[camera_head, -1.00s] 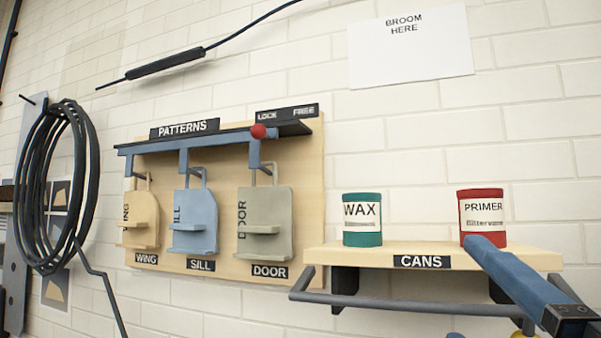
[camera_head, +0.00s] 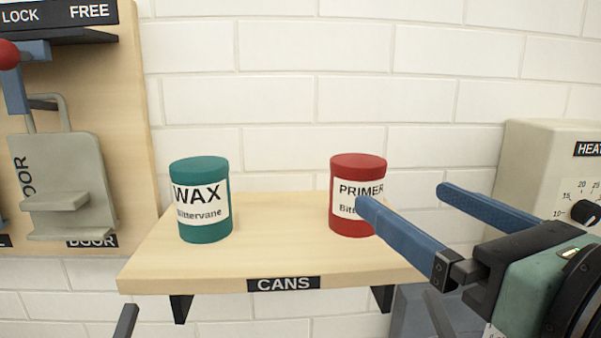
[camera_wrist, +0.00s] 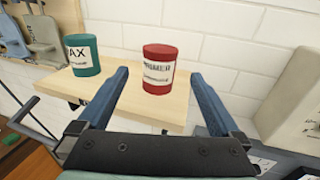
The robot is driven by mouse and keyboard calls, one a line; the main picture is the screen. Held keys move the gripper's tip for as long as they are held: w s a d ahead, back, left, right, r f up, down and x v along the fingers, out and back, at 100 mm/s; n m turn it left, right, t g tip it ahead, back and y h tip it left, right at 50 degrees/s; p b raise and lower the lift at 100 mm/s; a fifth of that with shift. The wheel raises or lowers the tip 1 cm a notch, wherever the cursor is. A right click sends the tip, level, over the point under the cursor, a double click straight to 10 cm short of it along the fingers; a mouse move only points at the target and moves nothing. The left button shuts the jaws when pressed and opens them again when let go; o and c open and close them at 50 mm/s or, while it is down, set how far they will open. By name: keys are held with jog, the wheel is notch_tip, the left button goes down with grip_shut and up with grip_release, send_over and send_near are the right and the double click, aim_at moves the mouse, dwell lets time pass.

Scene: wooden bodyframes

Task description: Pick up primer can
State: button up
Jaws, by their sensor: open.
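The primer can (camera_head: 352,220) is a red cylinder with a white label, standing upright on the right part of a wooden shelf (camera_head: 270,262) marked CANS. In the wrist view the primer can (camera_wrist: 159,58) shows between and beyond the two blue fingers. My gripper (camera_head: 400,196) is open and empty, to the right of the can in the head view. One fingertip overlaps the can's lower right label there; I cannot tell whether it touches. The wrist view also shows my gripper (camera_wrist: 160,82) with the fingers wide apart.
A teal WAX can (camera_head: 203,222) stands left on the same shelf, also in the wrist view (camera_wrist: 84,58). A white brick wall (camera_head: 280,110) is behind. A beige heater box (camera_head: 530,150) is at the right. The patterns board (camera_head: 110,130) hangs at the left.

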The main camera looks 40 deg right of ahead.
aim_at(372, 174)
jog(key=b+x, duration=0.1)
jog(key=x, duration=0.3)
jog(key=shift+w+r, duration=0.1)
jog(key=shift+w, duration=0.35)
jog(key=shift+w+d+r, duration=0.15)
jog(key=shift+w+d, duration=0.05)
jog(key=shift+w, duration=0.25)
jog(key=x, duration=0.2)
jog(key=b+x, duration=0.1)
jog(key=x, duration=0.2)
jog(key=shift+w+d+f, duration=0.15)
jog(key=shift+w+f, duration=0.1)
jog(key=shift+f, duration=0.1)
jog(key=shift+s, duration=0.1)
jog(key=shift+c, duration=0.6)
jog(key=c, duration=1.4)
grip_shut()
jog(key=shift+r, duration=0.1)
